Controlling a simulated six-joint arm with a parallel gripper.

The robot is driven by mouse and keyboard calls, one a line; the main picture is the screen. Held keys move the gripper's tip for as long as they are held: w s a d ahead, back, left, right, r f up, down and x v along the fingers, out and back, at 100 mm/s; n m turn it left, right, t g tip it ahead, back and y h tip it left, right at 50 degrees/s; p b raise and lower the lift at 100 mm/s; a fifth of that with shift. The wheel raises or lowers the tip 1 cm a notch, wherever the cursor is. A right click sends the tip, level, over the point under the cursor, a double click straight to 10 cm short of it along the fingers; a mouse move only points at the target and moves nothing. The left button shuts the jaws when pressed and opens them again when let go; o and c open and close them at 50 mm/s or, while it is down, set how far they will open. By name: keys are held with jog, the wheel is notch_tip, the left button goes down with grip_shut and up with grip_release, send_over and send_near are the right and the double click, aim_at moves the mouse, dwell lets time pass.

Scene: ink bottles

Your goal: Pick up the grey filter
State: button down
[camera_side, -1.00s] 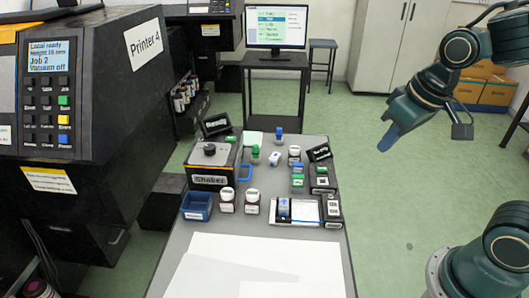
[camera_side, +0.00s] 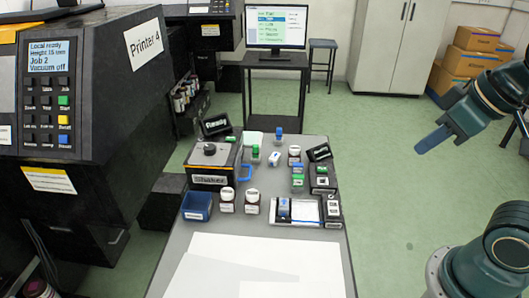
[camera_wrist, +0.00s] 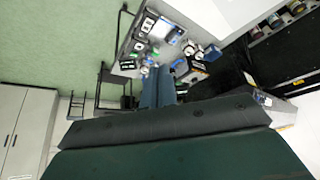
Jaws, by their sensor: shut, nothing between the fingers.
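I cannot make out a grey filter for certain among the small items on the grey table (camera_side: 190,262). A small white and blue piece (camera_side: 274,158) lies tilted near the table's middle. My gripper (camera_side: 419,149) is shut and empty, in the air over the floor to the right of the table, well apart from everything on it. In the wrist view, its blue fingers (camera_wrist: 157,75) lie side by side, pointing towards the table, which shows small and far off.
Printer 4 (camera_side: 100,95) stands close on the left.

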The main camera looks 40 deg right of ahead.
dwell(0.4)
jog(key=c, duration=1)
grip_release()
jog(key=shift+c, duration=0.2)
jog(key=shift+w, duration=0.1)
jog(key=w+a+f+n+g, duration=0.2)
jog(key=w+f+n+g, duration=0.15)
jog(key=w+n, duration=1.25)
jog(key=w+a+f+n+g, duration=0.1)
jog(key=w+f+n, duration=0.4)
jog(key=f, duration=0.2)
jog(key=w+a+f+n+g, duration=0.1)
jog(key=w+a+f+n, duration=0.1)
jog(key=w+f+n, duration=0.4)
notch_tip(320, 180, down, 3)
jog(key=shift+w+a+r, duration=0.2)
jog(key=shift+w+a, duration=0.05)
jog(key=shift+w, duration=0.05)
